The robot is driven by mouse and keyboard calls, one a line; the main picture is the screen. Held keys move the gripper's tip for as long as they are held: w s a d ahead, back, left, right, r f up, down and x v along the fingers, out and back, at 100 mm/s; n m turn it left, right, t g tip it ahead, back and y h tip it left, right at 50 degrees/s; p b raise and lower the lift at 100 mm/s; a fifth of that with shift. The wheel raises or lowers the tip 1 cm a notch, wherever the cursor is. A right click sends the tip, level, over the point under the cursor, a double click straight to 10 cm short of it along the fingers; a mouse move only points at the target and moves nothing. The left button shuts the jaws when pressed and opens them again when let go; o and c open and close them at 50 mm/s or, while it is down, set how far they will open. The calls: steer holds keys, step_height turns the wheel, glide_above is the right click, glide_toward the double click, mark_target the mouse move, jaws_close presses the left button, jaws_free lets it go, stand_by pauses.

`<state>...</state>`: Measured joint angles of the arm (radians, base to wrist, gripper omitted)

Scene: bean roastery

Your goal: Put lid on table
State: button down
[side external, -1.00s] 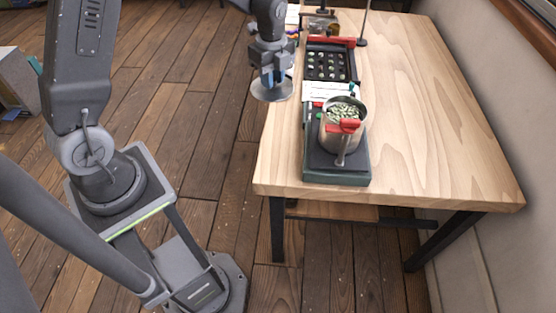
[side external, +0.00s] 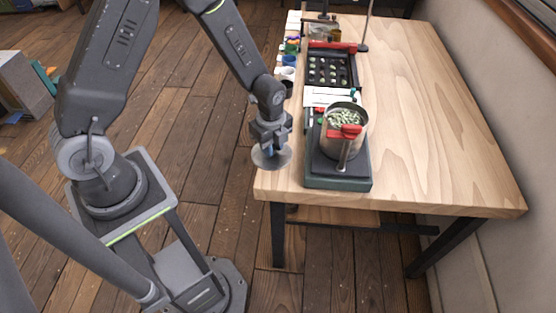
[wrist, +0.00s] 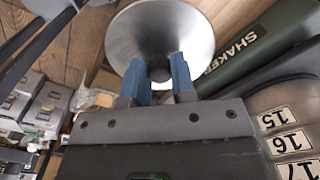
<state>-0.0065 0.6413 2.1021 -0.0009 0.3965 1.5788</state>
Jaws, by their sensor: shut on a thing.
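My gripper (side external: 270,146) is shut on the round metal lid (side external: 272,160), seen at the table's left front edge in the side view. In the wrist view the shiny lid (wrist: 160,28) sits beyond the blue fingertips (wrist: 161,77), which close on its dark knob. The lid appears to hang near the edge of the wooden table (side external: 430,130); I cannot tell whether it touches the wood. A metal pot (side external: 341,150) with red fittings stands uncovered on a dark green-based device, showing pale green beans (side external: 345,119) inside.
The green device (side external: 338,184), marked "SHAKER" in the wrist view (wrist: 232,58), stands just right of the lid. A black tray (side external: 332,69) with several samples and several small cups (side external: 289,73) lie behind. The table's right side is clear.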

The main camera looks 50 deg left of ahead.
mark_target(278, 156)
steer(key=shift+w+d+f, duration=0.3)
steer(key=shift+d+f, duration=0.25)
steer(key=shift+d, duration=0.3)
steer(key=shift+f, duration=2.05)
steer(key=shift+f, duration=0.15)
steer(key=c, duration=0.9)
jaws_free()
steer(key=shift+c, duration=0.2)
